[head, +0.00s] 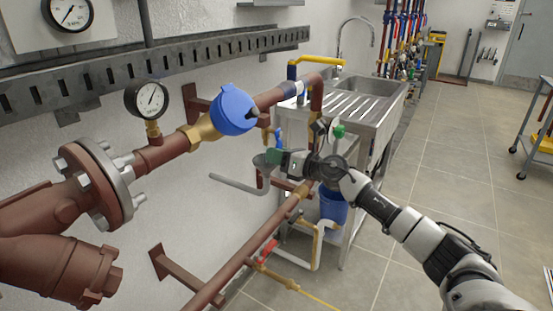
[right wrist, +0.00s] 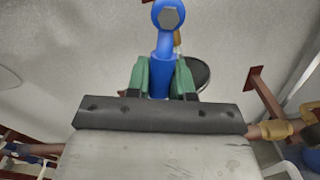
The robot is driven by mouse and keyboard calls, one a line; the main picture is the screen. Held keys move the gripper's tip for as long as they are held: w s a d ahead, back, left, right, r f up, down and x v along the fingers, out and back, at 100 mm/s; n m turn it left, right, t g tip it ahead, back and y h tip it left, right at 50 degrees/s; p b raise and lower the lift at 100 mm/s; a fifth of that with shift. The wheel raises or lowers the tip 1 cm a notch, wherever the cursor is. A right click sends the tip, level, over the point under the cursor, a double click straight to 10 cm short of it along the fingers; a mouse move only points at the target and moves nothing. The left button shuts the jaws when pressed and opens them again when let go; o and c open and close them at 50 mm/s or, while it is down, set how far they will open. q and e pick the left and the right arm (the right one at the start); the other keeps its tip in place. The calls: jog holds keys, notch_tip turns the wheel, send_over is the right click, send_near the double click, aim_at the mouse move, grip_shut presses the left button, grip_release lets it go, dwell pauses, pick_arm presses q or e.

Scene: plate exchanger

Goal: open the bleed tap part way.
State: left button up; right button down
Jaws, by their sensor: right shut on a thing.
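The bleed tap's blue lever (right wrist: 162,50), with a hex bolt head at its far end, stands between the green fingertips of my right gripper (right wrist: 167,80) in the right wrist view. The gripper is shut on it. In the head view my right gripper (head: 276,155) reaches in from the right, below the large pipe, with only a little blue of the lever (head: 278,138) showing. The tap's body is mostly hidden. My left gripper is not in view.
A grey funnel with a drain pipe (head: 235,183) is close by the gripper. A brown pipe with a blue-capped fitting (head: 233,110) and a gauge (head: 152,98) runs above. A steel sink (head: 365,92) stands behind, with a blue bucket (head: 333,207) below.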

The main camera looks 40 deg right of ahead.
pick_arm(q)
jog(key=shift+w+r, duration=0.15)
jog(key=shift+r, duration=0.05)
pick_arm(e)
jog(key=c, duration=1.3)
grip_release()
jog(key=shift+o, duration=0.2)
jog(key=shift+s+d+f, duration=0.1)
jog(key=shift+s+d, duration=0.05)
jog(key=shift+s, duration=0.05)
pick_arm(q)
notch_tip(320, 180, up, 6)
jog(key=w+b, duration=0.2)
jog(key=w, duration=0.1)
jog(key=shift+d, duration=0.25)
pick_arm(e)
jog(key=v, duration=1)
jog(key=shift+s, duration=0.15)
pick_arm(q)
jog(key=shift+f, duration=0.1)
pick_arm(e)
jog(key=shift+d, duration=0.1)
